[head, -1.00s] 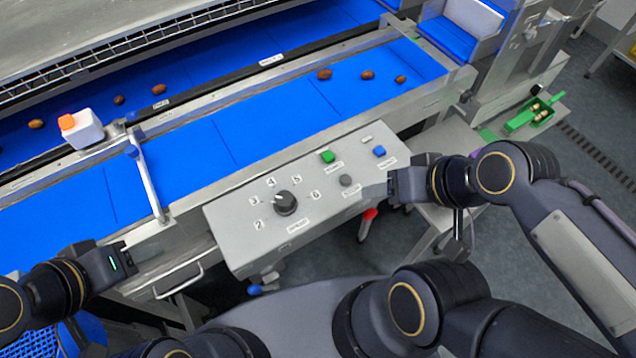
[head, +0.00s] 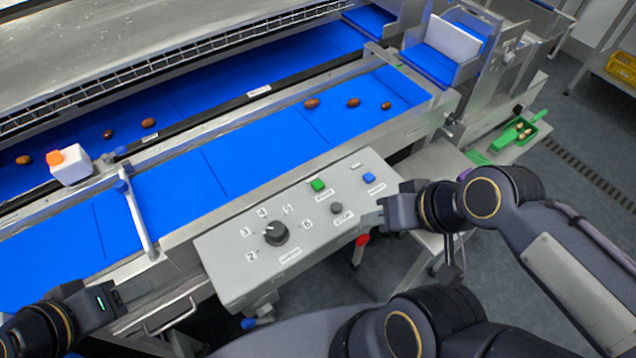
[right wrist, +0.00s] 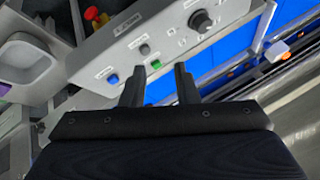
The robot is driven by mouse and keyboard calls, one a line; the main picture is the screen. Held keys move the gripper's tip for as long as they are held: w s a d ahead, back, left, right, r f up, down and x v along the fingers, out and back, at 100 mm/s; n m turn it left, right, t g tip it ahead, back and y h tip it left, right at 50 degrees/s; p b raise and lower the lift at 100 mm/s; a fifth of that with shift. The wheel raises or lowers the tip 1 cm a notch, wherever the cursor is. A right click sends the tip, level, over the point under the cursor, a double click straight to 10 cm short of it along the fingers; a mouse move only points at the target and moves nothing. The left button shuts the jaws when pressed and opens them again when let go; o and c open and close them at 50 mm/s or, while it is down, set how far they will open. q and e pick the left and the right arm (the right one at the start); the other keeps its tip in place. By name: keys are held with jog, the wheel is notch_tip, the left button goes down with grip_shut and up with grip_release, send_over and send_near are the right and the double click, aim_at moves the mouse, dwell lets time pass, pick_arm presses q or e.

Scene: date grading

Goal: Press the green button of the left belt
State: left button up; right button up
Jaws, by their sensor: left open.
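The green button (head: 318,185) sits on the upper part of a grey control panel (head: 225,265) in front of the near blue belt (head: 250,150). It also shows in the right wrist view (right wrist: 144,49), just beyond the fingertips. My right gripper (head: 380,212) is at the panel's right end, to the right of the green button and apart from it. In the right wrist view its two fingers (right wrist: 158,72) stand apart with nothing held between them. My left gripper (head: 122,300) is open and empty at the lower left, beside the machine frame.
The panel also carries a black numbered dial (head: 275,232), a grey stop button (head: 336,208) and a blue button (head: 368,177). Several dates lie on the belts.

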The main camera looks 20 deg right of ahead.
grip_shut()
dwell(1.3)
